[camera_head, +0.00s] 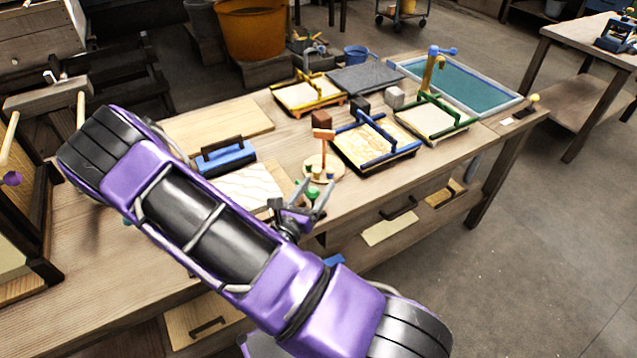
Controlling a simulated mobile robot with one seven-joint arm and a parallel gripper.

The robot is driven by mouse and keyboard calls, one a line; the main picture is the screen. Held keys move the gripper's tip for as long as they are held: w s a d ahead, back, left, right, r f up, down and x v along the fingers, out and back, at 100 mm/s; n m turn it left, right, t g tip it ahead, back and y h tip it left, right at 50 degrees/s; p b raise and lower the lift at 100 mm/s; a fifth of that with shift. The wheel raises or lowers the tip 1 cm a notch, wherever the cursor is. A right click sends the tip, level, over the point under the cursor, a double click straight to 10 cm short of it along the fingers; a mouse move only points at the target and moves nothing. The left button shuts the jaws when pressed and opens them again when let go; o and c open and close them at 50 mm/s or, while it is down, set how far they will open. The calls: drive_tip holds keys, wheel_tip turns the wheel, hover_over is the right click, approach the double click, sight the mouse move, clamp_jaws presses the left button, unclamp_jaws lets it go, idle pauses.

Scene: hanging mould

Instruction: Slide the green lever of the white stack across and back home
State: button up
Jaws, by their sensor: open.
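My gripper (316,187) is at the end of my purple arm, over the front edge of the bench. Its two grey fingers are spread and I see nothing held between them. Just beyond the fingertips is a small round wooden stand (338,174) with small green and yellow pieces and a reddish post. A pale, whitish board (243,187) lies left of the gripper, partly hidden by my arm.
A teal-bottomed tray (470,86) is at the far right end. A wooden frame stands at left. Open floor is at right.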

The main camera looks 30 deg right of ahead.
drive_tip(key=shift+x, duration=0.85)
clamp_jaws()
idle(0.8)
